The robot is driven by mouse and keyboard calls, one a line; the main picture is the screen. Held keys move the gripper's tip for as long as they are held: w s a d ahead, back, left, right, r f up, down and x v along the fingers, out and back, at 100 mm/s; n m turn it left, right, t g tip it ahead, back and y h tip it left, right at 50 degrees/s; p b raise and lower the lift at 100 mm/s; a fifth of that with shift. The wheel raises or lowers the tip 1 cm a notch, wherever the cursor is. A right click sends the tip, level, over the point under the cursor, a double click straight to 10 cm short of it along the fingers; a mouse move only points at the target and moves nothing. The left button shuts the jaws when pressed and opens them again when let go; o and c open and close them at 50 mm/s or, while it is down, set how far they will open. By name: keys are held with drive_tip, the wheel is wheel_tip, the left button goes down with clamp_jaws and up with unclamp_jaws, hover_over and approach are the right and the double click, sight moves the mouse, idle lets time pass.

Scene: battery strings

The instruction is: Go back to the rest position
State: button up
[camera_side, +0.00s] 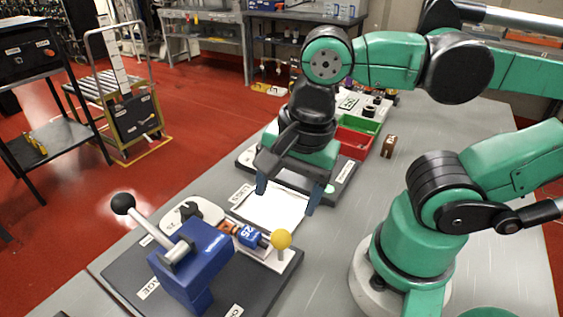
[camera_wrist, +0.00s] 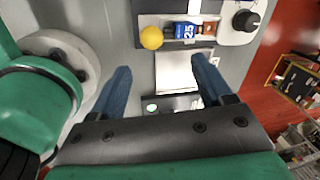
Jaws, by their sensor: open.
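My gripper (camera_side: 287,197) is open, with its two blue fingers spread wide and nothing between them. It hangs above a white sheet or plate (camera_side: 272,212) on the bench. In the wrist view the fingers of my gripper (camera_wrist: 162,80) frame the white plate (camera_wrist: 180,72) from both sides. A blue press-like fixture (camera_side: 190,262) with a black-knobbed lever (camera_side: 123,204) stands on a dark base at the front. A small blue block marked 25 (camera_side: 249,236) and a yellow ball knob (camera_side: 281,239) are beside it; the knob also shows in the wrist view (camera_wrist: 151,38).
Red and green bins (camera_side: 354,138) stand behind my gripper, with a small brown block (camera_side: 389,146) to their right. A dark plate (camera_side: 345,172) lies under my wrist. The grey bench (camera_side: 450,130) is clear at the right. A cart (camera_side: 125,100) stands on the red floor.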

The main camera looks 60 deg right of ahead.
drive_tip(key=shift+r, duration=0.8)
drive_tip(key=shift+w+d+f+n, duration=0.1)
drive_tip(key=shift+w+n, duration=0.2)
drive_tip(key=shift+n, duration=0.2)
drive_tip(key=w+d+f+n+t, duration=0.2)
drive_tip(key=w+d+n+t, duration=0.3)
drive_tip(key=w+n, duration=0.4)
drive_tip(key=d+n, duration=0.1)
drive_tip(key=n, duration=0.4)
drive_tip(key=shift+f+n, duration=0.25)
drive_tip(key=shift+n, duration=0.15)
drive_tip(key=shift+a, duration=0.1)
